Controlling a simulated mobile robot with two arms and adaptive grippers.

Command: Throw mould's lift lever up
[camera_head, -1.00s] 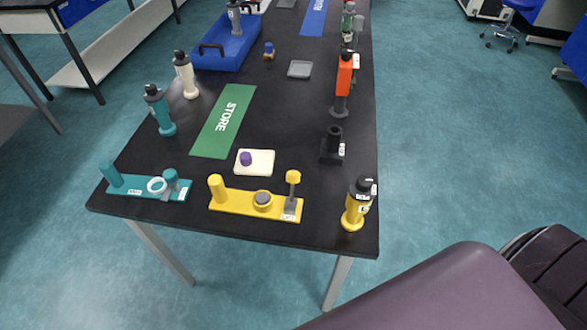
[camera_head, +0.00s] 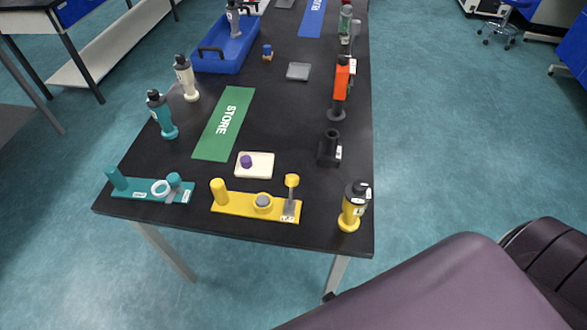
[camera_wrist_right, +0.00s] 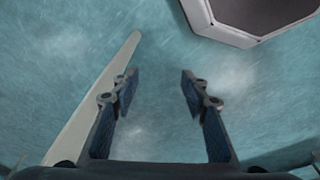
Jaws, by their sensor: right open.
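In the head view, a yellow base plate (camera_head: 240,206) lies near the table's front edge, with a yellow post at its left, a round grey piece in the middle and a lever (camera_head: 291,190) with a yellow knob standing upright at its right end. A teal base plate (camera_head: 150,188) with a teal post and a white ring lies to its left; its teal-knobbed lever (camera_head: 174,182) also stands up. I cannot tell which of these is the mould. My right gripper (camera_wrist_right: 156,88) is open and empty over the floor in the right wrist view. My left gripper is not in view.
A yellow bottle-like thing (camera_head: 353,206) stands right of the yellow plate at the table's corner. A white pad (camera_head: 262,171) with a purple piece lies behind the plate. A black stand (camera_head: 330,149), a green STORE mat (camera_head: 224,125) and teal and white bottles stand further back.

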